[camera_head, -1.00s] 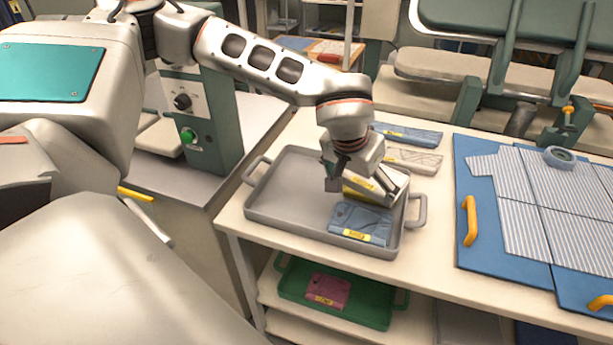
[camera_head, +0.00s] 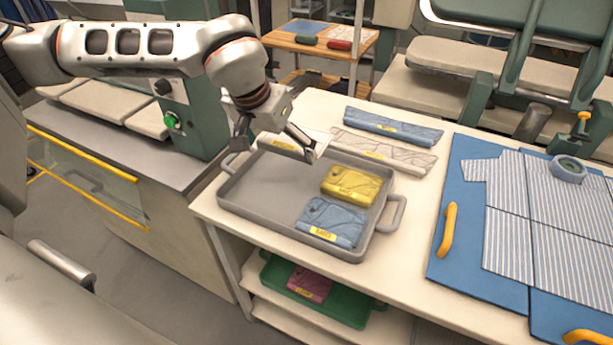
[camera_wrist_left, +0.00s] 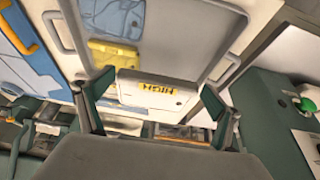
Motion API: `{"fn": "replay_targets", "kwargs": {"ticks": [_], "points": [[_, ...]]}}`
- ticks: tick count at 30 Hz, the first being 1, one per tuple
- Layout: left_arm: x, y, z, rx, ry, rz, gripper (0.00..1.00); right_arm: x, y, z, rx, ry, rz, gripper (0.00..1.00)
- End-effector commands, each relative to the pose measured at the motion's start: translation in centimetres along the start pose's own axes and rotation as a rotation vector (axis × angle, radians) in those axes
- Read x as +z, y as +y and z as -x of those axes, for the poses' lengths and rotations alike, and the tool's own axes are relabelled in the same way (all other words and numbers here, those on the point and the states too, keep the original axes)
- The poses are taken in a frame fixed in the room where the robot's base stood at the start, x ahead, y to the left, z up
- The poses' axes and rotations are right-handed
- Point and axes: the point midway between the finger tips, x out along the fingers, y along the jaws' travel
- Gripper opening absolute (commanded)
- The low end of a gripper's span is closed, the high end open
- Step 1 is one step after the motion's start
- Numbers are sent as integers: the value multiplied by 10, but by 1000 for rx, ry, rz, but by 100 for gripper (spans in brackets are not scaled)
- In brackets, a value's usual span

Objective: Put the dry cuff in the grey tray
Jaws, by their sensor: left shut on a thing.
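My left gripper (camera_head: 277,149) is shut on a pale, flat piece (camera_head: 284,141) at the back rim of the grey tray (camera_head: 247,197). In the left wrist view this piece (camera_wrist_left: 150,103) lies between my fingers and overlaps the tray's edge; its yellow label seems to read "HIGH". A yellow folded cuff (camera_head: 350,186) and a blue folded cuff (camera_head: 331,221) lie in the tray's right half, each with a yellow label too small to read. I cannot tell which piece is the dry cuff. My right gripper is not in view.
Long blue (camera_head: 392,127) and pale (camera_head: 384,152) pieces lie behind the tray. A blue board (camera_head: 465,180) with a striped shirt (camera_head: 508,215) is at right. A green tray (camera_head: 340,314) with a magenta piece (camera_head: 311,284) sits below. The grey tray's left half is clear.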

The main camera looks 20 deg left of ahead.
Motion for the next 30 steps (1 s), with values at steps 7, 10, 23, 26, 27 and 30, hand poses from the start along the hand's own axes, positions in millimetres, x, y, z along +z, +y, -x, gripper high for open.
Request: {"fn": "replay_targets", "kwargs": {"ticks": [7, 10, 23, 26, 27, 30], "points": [[-6, -38, 44, 3, -3, -17, 72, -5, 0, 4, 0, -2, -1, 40], [-6, -47, 54, 0, -5, -23, 72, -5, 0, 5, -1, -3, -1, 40], [23, -54, -8, -2, -11, -28, 72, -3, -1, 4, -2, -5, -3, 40], [33, -54, -30, -2, -11, -28, 72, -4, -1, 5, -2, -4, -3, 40], [36, -54, -39, -2, -10, -28, 72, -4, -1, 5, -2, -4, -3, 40], [45, -54, -59, -2, -10, -27, 72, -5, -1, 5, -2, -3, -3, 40]]}}
